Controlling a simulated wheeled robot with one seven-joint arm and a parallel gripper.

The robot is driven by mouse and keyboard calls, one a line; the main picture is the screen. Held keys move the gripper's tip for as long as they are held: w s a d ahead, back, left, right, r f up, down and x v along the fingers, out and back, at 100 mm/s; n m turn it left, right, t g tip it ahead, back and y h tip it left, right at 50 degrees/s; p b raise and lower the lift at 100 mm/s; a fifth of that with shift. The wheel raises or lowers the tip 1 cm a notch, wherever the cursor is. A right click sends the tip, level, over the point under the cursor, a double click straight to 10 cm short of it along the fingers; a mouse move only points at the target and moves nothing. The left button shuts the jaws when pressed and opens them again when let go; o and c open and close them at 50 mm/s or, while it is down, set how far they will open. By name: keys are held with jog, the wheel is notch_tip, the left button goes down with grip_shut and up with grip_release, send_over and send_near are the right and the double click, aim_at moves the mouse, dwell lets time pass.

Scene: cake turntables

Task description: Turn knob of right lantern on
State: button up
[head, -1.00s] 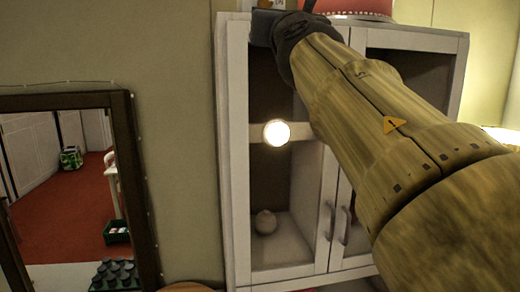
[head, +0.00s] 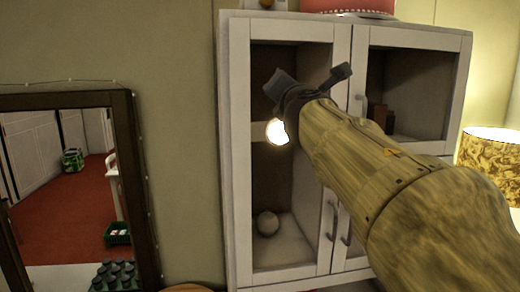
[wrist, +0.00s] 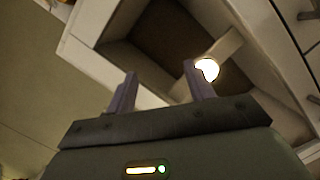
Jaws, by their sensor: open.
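No lantern with a visible knob can be made out for certain. A small object with an orange round part (head: 266,4) stands on top of the white cabinet, cut off by the upper edge of the head view; I cannot tell if it is a lantern. My gripper (head: 310,82) is open and empty in front of the cabinet's upper left door, below that object. Its two fingers also show apart in the wrist view (wrist: 160,75), with the cabinet beyond. A bright round glow (head: 276,132) lies beside the gripper, partly covered by it; it may be a reflection.
A lit patterned lampshade (head: 490,152) is at the right. A dark-framed mirror (head: 143,190) is at the left.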

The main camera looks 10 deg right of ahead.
notch_tip(320, 180, down, 12)
jog(key=w+d+m+g+b, duration=0.1)
jog(key=d+m+g, duration=0.1)
jog(key=m, duration=0.3)
jog(key=shift+w+f+m+g, duration=0.25)
jog(key=shift+w+m+g, duration=0.05)
jog(key=shift+g, duration=0.2)
jog(key=s+f+m+g+b, duration=0.25)
jog(key=f+m, duration=0.25)
jog(key=f, duration=0.9)
jog(key=s+f+m+g+b, duration=0.1)
jog(key=s+f+m+g, duration=0.4)
jog(key=f, duration=0.9)
jog(key=s+a+f+m+g+y+b, duration=0.1)
jog(key=s+f+m, duration=0.4)
jog(key=f, duration=0.5)
jog(key=s+a+f+m+g+y+b, duration=0.1)
jog(key=s+a+f+m+g+b, duration=0.1)
jog(key=s+f+m+g, duration=0.3)
jog(key=s+f+m, duration=0.1)
jog(key=s+f, duration=0.3)
jog(key=f, duration=0.2)
jog(key=shift+a+y, duration=0.35)
jog(key=shift+y, duration=0.05)
jog(key=shift+f, duration=0.1)
